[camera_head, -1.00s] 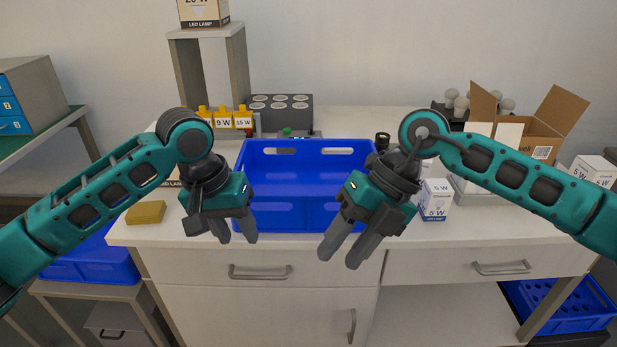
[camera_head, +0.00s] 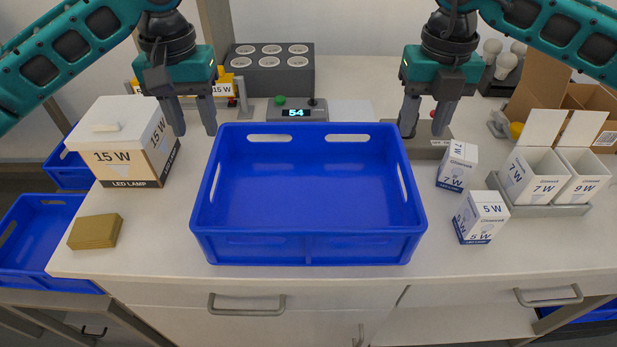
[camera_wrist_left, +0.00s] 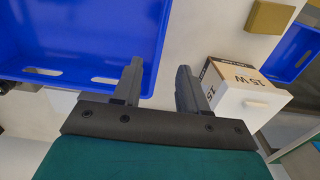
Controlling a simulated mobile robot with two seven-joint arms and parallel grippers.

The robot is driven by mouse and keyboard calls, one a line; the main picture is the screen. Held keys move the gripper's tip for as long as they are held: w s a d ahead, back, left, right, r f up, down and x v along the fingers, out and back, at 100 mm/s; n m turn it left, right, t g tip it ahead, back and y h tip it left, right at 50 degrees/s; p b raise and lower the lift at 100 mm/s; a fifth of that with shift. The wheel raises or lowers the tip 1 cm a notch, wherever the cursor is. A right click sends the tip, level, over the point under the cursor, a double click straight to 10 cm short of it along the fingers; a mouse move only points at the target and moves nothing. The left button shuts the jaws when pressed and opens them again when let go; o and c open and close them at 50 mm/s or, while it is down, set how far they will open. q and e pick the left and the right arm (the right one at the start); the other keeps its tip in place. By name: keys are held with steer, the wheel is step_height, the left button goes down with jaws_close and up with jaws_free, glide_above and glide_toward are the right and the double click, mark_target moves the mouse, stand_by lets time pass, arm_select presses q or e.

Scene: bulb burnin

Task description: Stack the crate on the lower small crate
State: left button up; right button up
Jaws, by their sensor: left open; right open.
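An empty blue crate (camera_head: 308,190) stands upright on the white counter, with handle slots in its far wall. It also shows in the left wrist view (camera_wrist_left: 75,40). My left gripper (camera_head: 196,116) is open and empty above the counter, just beyond the crate's far left corner. In the left wrist view its fingers (camera_wrist_left: 155,88) point down beside the crate wall, apart from the carton. My right gripper (camera_head: 424,116) is open and empty near the crate's far right corner. Lower down at the left are a blue crate (camera_head: 42,235) on a small stand and another blue crate (camera_head: 66,166).
A 15 W carton (camera_head: 128,142) and a tan block (camera_head: 96,231) lie left of the crate. Small lamp boxes (camera_head: 481,217) stand to its right, beside a grey tray (camera_head: 540,210). A grey socket unit (camera_head: 270,68) and a display (camera_head: 297,111) stand behind.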

mark_target(208, 167)
arm_select(q)
steer(key=shift+s, duration=0.15)
arm_select(e)
steer(key=shift+s, duration=0.15)
arm_select(q)
step_height(208, 167, down, 13)
arm_select(e)
step_height(208, 167, down, 13)
steer(key=shift+r, duration=0.1)
arm_select(q)
steer(key=shift+c, duration=0.3)
arm_select(e)
steer(key=shift+c, duration=0.3)
arm_select(q)
jaws_close()
arm_select(e)
jaws_close()
arm_select(q)
steer(key=shift+r, duration=0.1)
